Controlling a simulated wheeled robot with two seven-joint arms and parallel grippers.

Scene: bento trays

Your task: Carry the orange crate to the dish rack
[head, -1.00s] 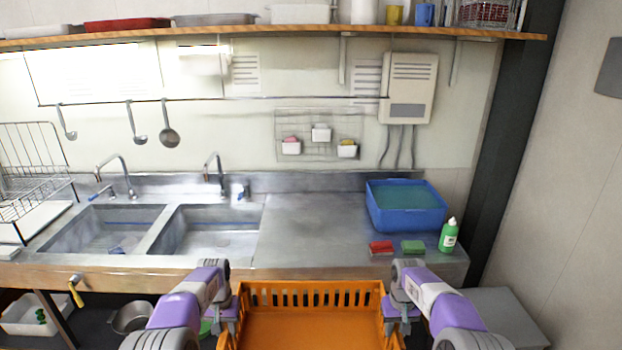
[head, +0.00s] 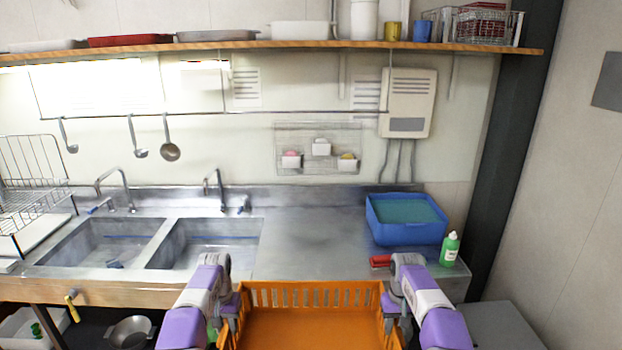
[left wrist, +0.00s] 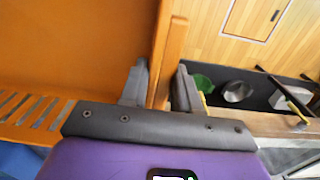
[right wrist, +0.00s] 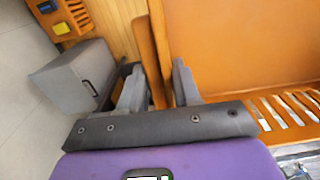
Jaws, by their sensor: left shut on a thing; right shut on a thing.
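The orange crate (head: 310,330) is held level between my two grippers at the bottom of the head view, in front of the counter edge. It looks empty where it shows; its near part is out of the head view. My left gripper (head: 230,305) is shut on its left wall, and the left wrist view shows the fingers (left wrist: 160,88) either side of the wall. My right gripper (head: 392,305) is shut on the right wall, with its fingers (right wrist: 158,90) either side of it in the right wrist view. The wire dish rack (head: 30,185) stands at the far left of the counter.
Two sink basins (head: 205,242) with taps lie right of the rack. A blue tub (head: 405,230), a green bottle (head: 450,249) and a red sponge (head: 381,261) are at the counter's right. The counter middle (head: 310,240) is clear. A grey cabinet (right wrist: 75,78) stands beside the crate.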

